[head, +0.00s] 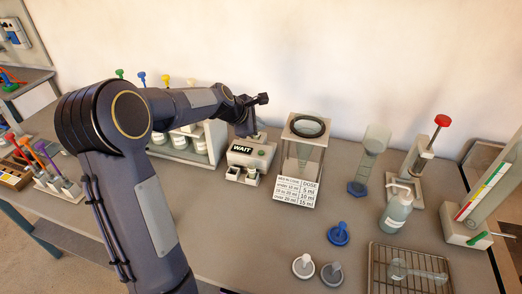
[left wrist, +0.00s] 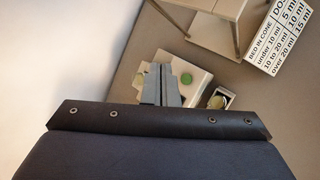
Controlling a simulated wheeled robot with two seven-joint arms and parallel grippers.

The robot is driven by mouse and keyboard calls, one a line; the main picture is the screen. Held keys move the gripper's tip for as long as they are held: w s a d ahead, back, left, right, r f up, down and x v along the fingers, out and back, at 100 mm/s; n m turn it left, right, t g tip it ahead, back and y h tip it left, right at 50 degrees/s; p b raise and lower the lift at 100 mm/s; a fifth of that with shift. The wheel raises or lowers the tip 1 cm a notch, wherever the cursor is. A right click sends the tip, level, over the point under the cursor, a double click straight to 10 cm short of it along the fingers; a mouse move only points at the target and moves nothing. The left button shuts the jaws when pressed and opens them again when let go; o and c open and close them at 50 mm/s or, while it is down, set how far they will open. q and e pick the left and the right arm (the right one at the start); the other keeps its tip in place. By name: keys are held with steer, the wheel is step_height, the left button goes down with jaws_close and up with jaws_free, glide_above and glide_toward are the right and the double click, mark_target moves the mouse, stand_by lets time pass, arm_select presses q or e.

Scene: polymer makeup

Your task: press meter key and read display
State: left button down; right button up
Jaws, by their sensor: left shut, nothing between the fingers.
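The meter (head: 254,157) is a small pale box on the bench, and its display (head: 242,149) reads WAIT. A round green key (left wrist: 186,79) shows on its top in the left wrist view. My left gripper (head: 247,133) is shut and empty, pointing down at the back of the meter's top. In the left wrist view its fingers (left wrist: 160,80) lie just left of the green key and cover part of the meter. I cannot tell whether the fingertips touch the meter. A small vial (left wrist: 220,98) sits at the meter's front. My right gripper is not in view.
A clear stand with a dark ring (head: 306,126) and a dose card (head: 309,192) are right of the meter. A rack of white jars (head: 190,145) is behind my left arm. A pump bottle (head: 396,212), blue stopper (head: 339,235) and wire tray (head: 375,270) are farther right.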

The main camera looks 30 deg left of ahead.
mark_target(261, 152)
arm_select(q)
steer(key=shift+w+a+f+n, duration=0.6)
steer(key=shift+w+n, duration=0.1)
steer(key=shift+w, duration=0.1)
steer(key=shift+f, duration=0.1)
step_height(261, 152, down, 8)
steer(key=b, duration=0.7)
steer(key=shift+f+b, duration=0.25)
steer(key=shift+b, duration=0.2)
stand_by(1.0)
steer(key=shift+f, duration=0.4)
